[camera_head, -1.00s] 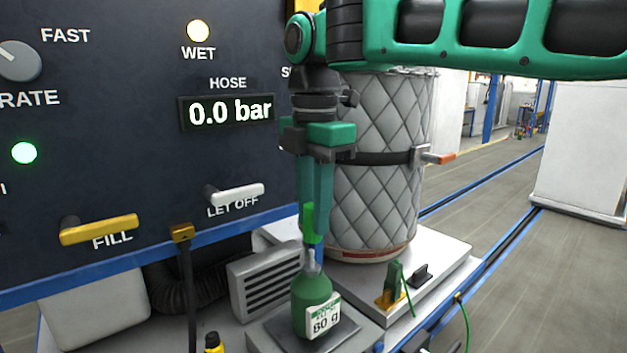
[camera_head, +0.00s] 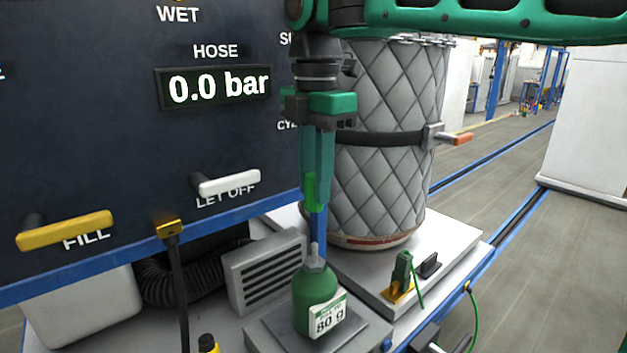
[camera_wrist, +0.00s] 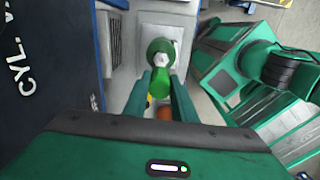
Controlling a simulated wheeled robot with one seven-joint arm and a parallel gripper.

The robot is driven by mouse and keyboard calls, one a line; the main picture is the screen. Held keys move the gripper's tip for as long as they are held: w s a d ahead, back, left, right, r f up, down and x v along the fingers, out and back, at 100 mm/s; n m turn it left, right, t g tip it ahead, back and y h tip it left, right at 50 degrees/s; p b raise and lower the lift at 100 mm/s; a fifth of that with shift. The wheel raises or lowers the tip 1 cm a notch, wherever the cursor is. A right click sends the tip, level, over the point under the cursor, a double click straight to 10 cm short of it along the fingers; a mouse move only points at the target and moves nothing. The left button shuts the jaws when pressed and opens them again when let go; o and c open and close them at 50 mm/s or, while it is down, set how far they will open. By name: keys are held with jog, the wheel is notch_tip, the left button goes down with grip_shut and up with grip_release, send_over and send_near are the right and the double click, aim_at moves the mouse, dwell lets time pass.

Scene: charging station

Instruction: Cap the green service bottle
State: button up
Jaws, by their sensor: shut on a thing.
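The green service bottle (camera_head: 318,292) stands upright on a grey plate (camera_head: 272,334), with a white label reading 80 g. Its pale metal valve (camera_head: 315,256) points up, bare. My gripper (camera_head: 317,203) points down above the bottle, shut on a bright green cap (camera_head: 310,191). A gap shows between the cap and the valve. In the wrist view, the cap (camera_wrist: 159,84) sits between the fingers, with the bottle (camera_wrist: 160,46) beyond it, nearly in line. The cap's underside is hidden.
A dark control panel with a white LET OFF lever (camera_head: 228,185) and a yellow FILL lever (camera_head: 65,230) stands left. A quilted cylinder (camera_head: 385,150) stands behind my gripper. A vented grey box (camera_head: 265,270) is beside the bottle. A green clip-like part (camera_head: 402,272) sits right.

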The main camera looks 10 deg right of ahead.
aim_at(315, 211)
jog(key=shift+s+f, duration=0.1)
jog(key=shift+f, duration=2.75)
jog(key=shift+f, duration=2.6)
jog(key=o, duration=1.1)
notch_tip(315, 211, up, 11)
jog(key=shift+f, duration=0.15)
